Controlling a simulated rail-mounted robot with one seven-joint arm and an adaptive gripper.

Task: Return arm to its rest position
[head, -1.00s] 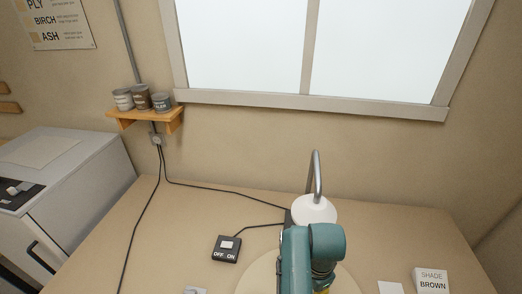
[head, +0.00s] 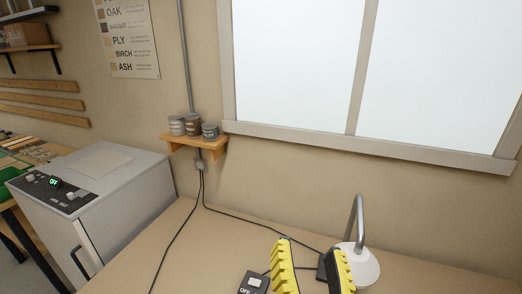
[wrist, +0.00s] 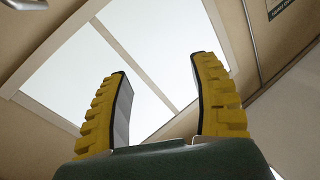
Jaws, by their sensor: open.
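My gripper (head: 313,268) is at the bottom of the head view, its two yellow ridged fingers pointing up and apart. It is open with nothing between the fingers. In the wrist view my gripper (wrist: 163,100) also shows open and empty, with the bright window (wrist: 150,60) behind it. In the head view the fingers are in front of the bench top and partly overlap the lamp's dark base. The rest of my arm is out of the head view.
A white lamp (head: 361,266) with a bent metal stem stands right of my gripper. A black switch box (head: 254,283) lies to the left, with cables (head: 240,223) across the bench (head: 200,255). A grey cabinet (head: 110,200) stands at left. A small shelf (head: 192,143) holds cans.

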